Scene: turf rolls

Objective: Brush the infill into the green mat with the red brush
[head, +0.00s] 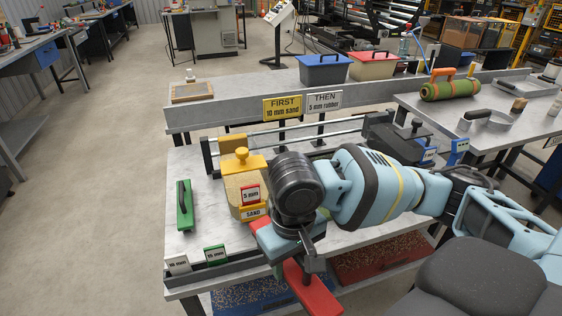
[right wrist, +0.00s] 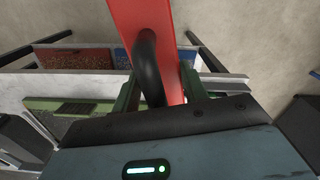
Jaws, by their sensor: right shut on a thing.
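My right gripper (head: 303,262) is shut on the red brush (head: 316,298) at the front edge of the bench, above the lower shelf. In the right wrist view, the gripper's green fingers (right wrist: 163,98) close around the brush's black handle, on the long red body (right wrist: 178,62). A flat green piece, which looks like part of the green mat (right wrist: 40,103), lies on the bench to the left in that view. In the head view my arm hides most of that area, so I cannot tell how the infill lies. My left gripper is not in view.
A yellow-topped sand container (head: 243,180) stands beside my wrist. A green tool (head: 185,205) lies at the bench's left. A blue tray (head: 255,300) and a red tray (head: 375,262) of granules sit below.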

